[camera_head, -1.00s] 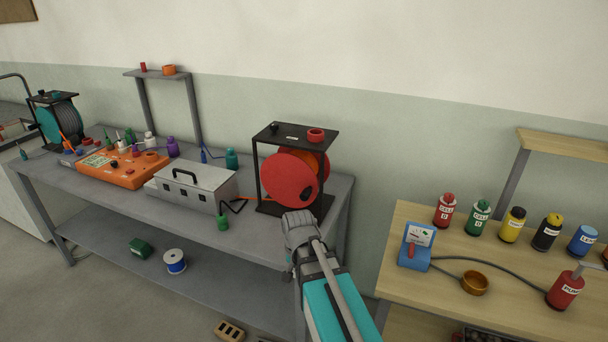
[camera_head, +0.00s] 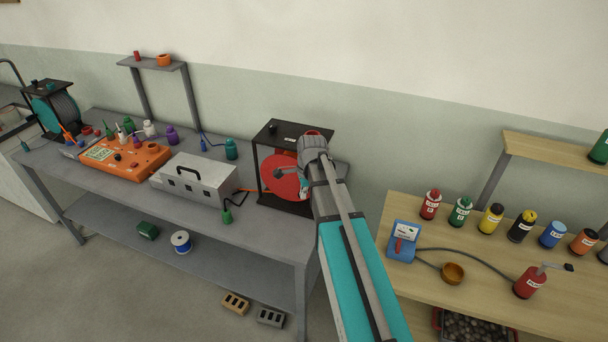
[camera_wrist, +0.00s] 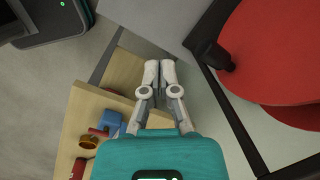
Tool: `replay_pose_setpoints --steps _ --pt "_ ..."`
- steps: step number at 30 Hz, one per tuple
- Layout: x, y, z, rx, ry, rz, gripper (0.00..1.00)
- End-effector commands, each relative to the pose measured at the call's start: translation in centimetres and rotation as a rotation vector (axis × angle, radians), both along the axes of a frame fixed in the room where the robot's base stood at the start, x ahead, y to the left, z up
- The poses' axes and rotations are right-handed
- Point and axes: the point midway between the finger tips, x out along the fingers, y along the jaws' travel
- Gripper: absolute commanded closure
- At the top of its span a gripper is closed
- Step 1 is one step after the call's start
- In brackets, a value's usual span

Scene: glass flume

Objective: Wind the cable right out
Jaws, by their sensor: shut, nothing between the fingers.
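The cable reel has a red drum (camera_head: 285,180) in a black frame (camera_head: 262,160) at the right end of the grey bench. My wrist hides the drum's right part in the head view. The red disc (camera_wrist: 275,45) fills the upper right of the wrist view, with a dark crank knob (camera_wrist: 212,55) at its left edge. My gripper (camera_wrist: 158,66) is shut and empty, left of the knob and apart from it in that view. The cable on the drum is hidden.
A green plug-like item (camera_head: 227,215) lies before the box. An orange panel (camera_head: 124,162) and another reel (camera_head: 55,110) are further left. A wooden table (camera_head: 455,245) with bottles and a blue meter (camera_head: 403,240) stands close on the right.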

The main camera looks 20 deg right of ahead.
Motion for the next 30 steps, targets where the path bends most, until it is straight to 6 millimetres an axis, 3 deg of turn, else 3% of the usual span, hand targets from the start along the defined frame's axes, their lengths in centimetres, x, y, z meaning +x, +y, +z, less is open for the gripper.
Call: replay_pose_setpoints --steps 1,12,19,30 --pt "0.8 -0.6 2.0 0.008 0.002 -0.057 1.00" --pt "4.1 -3.8 8.1 0.070 0.026 -0.454 1.00" --pt "5.0 -4.8 9.7 0.093 0.037 -0.586 1.00" --pt "5.1 -4.9 9.7 0.097 0.039 -0.612 1.00"
